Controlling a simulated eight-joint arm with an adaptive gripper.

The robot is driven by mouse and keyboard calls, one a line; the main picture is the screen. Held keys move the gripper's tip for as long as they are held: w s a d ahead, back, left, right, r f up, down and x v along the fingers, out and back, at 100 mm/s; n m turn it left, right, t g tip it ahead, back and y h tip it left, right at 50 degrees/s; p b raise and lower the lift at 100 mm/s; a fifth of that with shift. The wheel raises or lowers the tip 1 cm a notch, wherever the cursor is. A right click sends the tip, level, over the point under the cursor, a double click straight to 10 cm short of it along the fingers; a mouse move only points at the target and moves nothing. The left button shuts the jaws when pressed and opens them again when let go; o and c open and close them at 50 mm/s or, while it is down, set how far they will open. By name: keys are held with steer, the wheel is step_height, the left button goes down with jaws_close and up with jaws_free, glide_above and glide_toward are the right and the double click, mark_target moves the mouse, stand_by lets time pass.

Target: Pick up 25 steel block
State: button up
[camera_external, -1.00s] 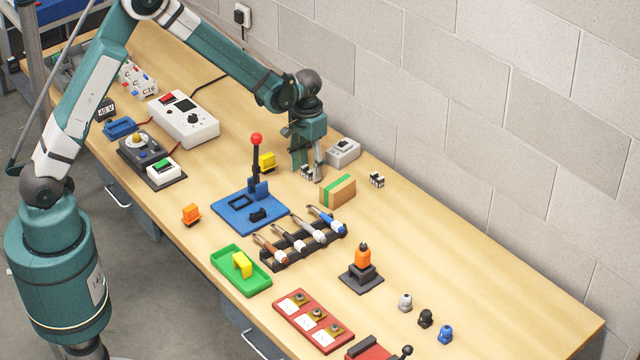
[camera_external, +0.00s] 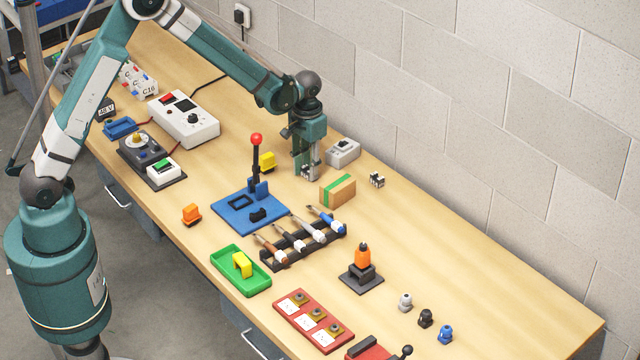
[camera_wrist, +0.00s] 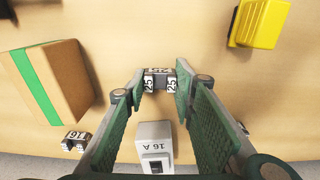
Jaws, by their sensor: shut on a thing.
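The 25 steel block (camera_wrist: 160,80) is a small dark block with white "25" labels. In the wrist view it sits between the fingertips of my gripper (camera_wrist: 158,86), which is shut on it. In the external view my gripper (camera_external: 307,172) is low over the bench, and the block (camera_external: 308,170) is partly hidden by the fingers. I cannot tell whether it is clear of the bench top. A second small block (camera_wrist: 75,141), marked 16, lies to the left in the wrist view and also shows in the external view (camera_external: 377,180).
A cardboard box with green tape (camera_external: 338,190) stands close to my gripper. A grey 16 A box (camera_external: 343,152) is behind it. A yellow piece (camera_external: 267,161) and a red-knobbed lever (camera_external: 257,140) are to the left. The right bench end has free room.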

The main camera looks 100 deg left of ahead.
steer(key=shift+r, duration=0.1)
step_height(320, 180, up, 10)
steer(key=shift+p, duration=0.3)
stand_by(0.6)
